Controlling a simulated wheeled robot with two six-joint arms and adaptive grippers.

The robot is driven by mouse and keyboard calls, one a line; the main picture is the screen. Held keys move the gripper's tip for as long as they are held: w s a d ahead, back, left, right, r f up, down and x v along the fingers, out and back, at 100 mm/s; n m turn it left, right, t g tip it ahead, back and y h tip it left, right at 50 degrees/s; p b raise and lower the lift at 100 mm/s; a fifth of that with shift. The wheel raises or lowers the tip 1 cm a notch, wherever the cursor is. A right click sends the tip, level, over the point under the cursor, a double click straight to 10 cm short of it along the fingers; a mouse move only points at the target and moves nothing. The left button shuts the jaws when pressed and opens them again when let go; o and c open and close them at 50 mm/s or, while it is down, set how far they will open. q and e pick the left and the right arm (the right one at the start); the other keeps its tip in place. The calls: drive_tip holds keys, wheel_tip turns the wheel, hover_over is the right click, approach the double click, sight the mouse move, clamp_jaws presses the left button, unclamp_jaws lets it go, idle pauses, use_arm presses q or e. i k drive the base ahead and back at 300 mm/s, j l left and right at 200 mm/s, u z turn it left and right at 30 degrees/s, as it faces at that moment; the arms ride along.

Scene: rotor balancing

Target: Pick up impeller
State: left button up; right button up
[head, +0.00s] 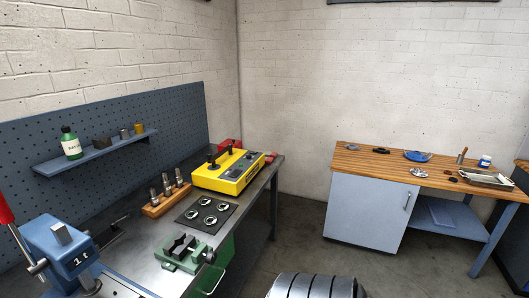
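A small silver, finned-looking round part (419,172) lies on the wooden top of the far bench at the right. It may be the impeller, but it is too small to be sure. A blue round part (417,156) lies just behind it on the same top. Neither of my grippers shows in the head view, so nothing is seen near or touching these parts.
The wooden-topped bench (352,157) also bears dark parts (381,150), a white-and-blue jar (485,161) and a tray (478,183). The metal bench at left holds a yellow case (219,178), a black ring mat (187,215) and a green vise (169,266).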

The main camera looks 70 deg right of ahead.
sight(418, 172)
drive_tip(key=z, duration=3.6)
drive_tip(key=i+l+u, duration=0.35)
drive_tip(key=i+l, duration=0.25)
drive_tip(key=i, duration=0.6)
drive_tip(key=i+l+u, duration=0.35)
drive_tip(key=i+l, duration=0.6)
drive_tip(key=i, duration=0.15)
drive_tip(key=i+l+u, duration=0.3)
drive_tip(key=i+l, duration=0.7)
drive_tip(key=l, duration=0.2)
